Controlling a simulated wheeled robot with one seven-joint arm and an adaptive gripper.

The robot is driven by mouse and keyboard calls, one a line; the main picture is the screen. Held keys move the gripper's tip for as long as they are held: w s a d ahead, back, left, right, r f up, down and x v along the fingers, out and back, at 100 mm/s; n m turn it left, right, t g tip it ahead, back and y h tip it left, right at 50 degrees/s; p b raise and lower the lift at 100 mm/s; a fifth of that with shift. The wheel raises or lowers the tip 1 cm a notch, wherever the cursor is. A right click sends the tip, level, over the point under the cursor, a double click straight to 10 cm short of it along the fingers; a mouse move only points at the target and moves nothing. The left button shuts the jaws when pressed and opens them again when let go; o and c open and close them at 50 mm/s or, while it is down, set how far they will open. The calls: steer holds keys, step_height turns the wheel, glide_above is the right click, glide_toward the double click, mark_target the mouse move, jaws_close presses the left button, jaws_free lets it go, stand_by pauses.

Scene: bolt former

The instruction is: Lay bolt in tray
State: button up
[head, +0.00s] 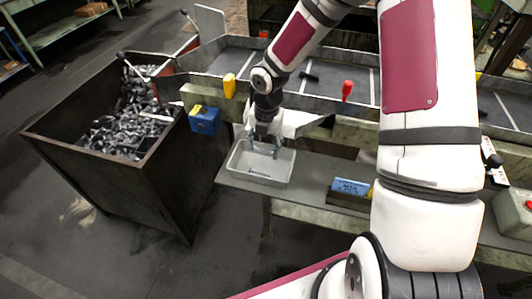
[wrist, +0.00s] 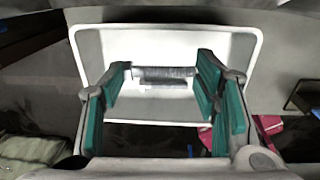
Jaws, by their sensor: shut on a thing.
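The tray (head: 237,160) is a light grey, shallow rectangular box on the bench; its white rim (wrist: 250,50) surrounds my fingertips in the wrist view. My gripper (head: 264,148) points down over the tray. In the wrist view its green-padded fingers (wrist: 165,75) are apart, with a grey, threaded bolt (wrist: 163,71) spanning between their tips. The gripper is shut on this bolt, over the tray's inside. A darker short bar shows just beside it; I cannot tell whether it is a shadow or another part. A thin dark shape (head: 259,173) shows on the tray floor in the head view.
A large dark bin (head: 110,172) full of metal bolts stands at the left. The grey bench (head: 308,178) runs right from the tray, with a blue labelled block (head: 350,187). A blue box (head: 205,121), a yellow object (head: 229,86) and a red-handled tool (head: 347,89) are behind.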

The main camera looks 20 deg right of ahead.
mark_target(265, 152)
step_height(265, 152, down, 3)
steer(key=shift+d+f, duration=0.1)
steer(key=shift+d, duration=0.05)
steer(key=shift+f, duration=0.2)
steer(key=shift+f, duration=0.4)
steer(key=shift+f, duration=0.25)
steer(key=o, duration=1.3)
